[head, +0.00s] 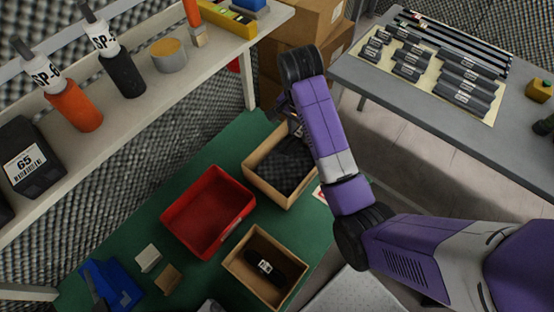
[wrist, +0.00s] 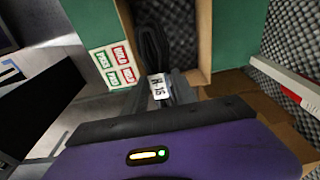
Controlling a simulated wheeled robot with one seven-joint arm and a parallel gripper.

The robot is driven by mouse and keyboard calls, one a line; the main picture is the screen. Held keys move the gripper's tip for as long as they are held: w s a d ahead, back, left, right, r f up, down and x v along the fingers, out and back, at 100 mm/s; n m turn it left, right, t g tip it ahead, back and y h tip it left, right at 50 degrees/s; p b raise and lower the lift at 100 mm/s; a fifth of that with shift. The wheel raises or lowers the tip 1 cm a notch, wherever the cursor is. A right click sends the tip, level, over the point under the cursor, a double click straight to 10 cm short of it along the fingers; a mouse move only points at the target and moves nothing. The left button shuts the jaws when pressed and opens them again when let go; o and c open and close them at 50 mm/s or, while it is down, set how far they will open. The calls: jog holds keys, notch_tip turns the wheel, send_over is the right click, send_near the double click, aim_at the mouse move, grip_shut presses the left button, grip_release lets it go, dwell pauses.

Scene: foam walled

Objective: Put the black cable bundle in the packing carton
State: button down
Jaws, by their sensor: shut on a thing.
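My gripper (wrist: 172,92) is shut on the black cable bundle (wrist: 152,45), a looped dark coil with a white tag, seen in the wrist view. The bundle hangs over the opening of a tan carton (wrist: 204,40); I cannot tell how far down it reaches. In the head view this open carton (head: 266,190) stands at the back of the green surface, below my gripper, with a dark textured interior. My arm hides most of the gripper and part of that carton there. A second tan carton (head: 238,277) in front holds a black item with a white label.
An empty red bin (head: 208,212) stands left of the cartons. A blue holder (head: 110,285) and small blocks lie at the lower left. A shelf with bottles (head: 120,75) runs along the left. A grey table with a tray of dark pieces (head: 440,65) is at right.

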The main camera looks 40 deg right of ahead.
jog(key=b, duration=0.3)
send_over(294, 170)
notch_tip(294, 170, down, 20)
jog(key=shift+s+a+r, duration=0.1)
jog(key=shift+a, duration=0.05)
jog(key=shift+f+b, duration=0.4)
jog(key=shift+f, duration=0.25)
jog(key=c, duration=1)
grip_release()
jog(key=r, duration=0.4)
jog(key=a+r, duration=0.1)
jog(key=r, duration=0.3)
jog(key=r+p, duration=0.1)
jog(key=r, duration=0.4)
jog(key=shift+s+a, duration=0.15)
jog(key=shift+a, duration=0.1)
